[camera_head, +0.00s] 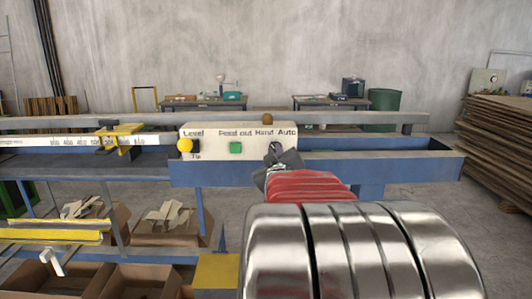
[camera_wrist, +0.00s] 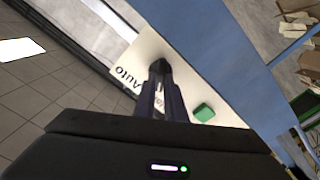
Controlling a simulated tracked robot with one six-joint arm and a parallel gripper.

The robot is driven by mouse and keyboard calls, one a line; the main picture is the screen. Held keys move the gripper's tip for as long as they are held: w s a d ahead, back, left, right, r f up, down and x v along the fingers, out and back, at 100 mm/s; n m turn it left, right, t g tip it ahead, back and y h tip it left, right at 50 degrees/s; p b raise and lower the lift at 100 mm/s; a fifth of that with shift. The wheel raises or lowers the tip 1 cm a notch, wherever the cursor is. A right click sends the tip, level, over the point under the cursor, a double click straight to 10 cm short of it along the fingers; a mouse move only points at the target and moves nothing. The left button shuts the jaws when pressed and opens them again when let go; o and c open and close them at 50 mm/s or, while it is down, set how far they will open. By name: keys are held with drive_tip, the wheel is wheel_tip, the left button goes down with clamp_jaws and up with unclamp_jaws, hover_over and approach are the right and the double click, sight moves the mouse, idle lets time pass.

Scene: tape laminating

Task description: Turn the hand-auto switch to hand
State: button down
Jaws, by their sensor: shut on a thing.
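The white control panel (camera_head: 212,150) faces me on the blue machine frame. It carries the words Level, Tip, Feed out and Hand Auto. My gripper (camera_head: 275,154) is at the panel's right part, just below the words Hand Auto. In the wrist view my gripper (camera_wrist: 162,88) has its two fingers close together, shut on the dark hand-auto switch (camera_wrist: 160,66). The fingers hide most of the switch, so I cannot tell which way it points. The word Auto is readable on the panel (camera_wrist: 148,50) beside the fingers; the word Hand is mostly covered.
A green button (camera_head: 235,148) and a yellow knob (camera_head: 185,145) are left of my gripper on the panel. A brown ball-shaped knob (camera_head: 267,118) is at the panel's top edge. A blue beam (camera_head: 400,166) runs right. Cardboard boxes (camera_head: 165,232) stand below left.

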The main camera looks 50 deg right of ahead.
drive_tip(key=shift+w+a+f, duration=0.1)
drive_tip(key=shift+f, duration=0.15)
drive_tip(key=c, duration=2.2)
unclamp_jaws()
drive_tip(key=o, duration=0.4)
drive_tip(key=shift+r, duration=0.15)
